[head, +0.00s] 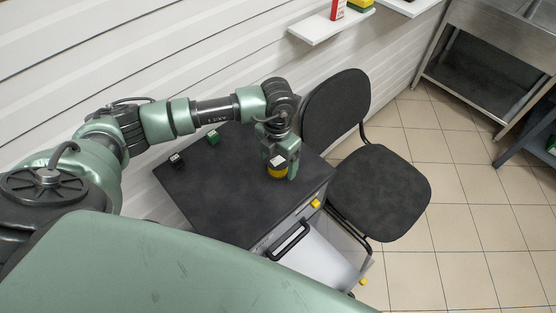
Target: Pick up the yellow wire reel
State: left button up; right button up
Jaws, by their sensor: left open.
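The yellow wire reel (277,172) stands on the dark tabletop (225,205), near its right edge by the chair. It has a yellow lower part, and a white top patch shows above it. My left gripper (281,168) points down at the reel, with its green fingers around or just beside it. The jaws are open. The gripper hides part of the reel, and I cannot tell whether a finger touches it. My right gripper is not in view.
A small green item (213,137) and a small black item (177,160) lie on the table's far left part. A black chair (378,190) stands close at the right. A white shelf (330,24) is on the wall. Tiled floor at the right is clear.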

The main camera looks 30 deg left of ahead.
pick_arm(q)
jog(key=shift+f, duration=0.3)
jog(key=c, duration=1.6)
jog(key=shift+r, duration=0.15)
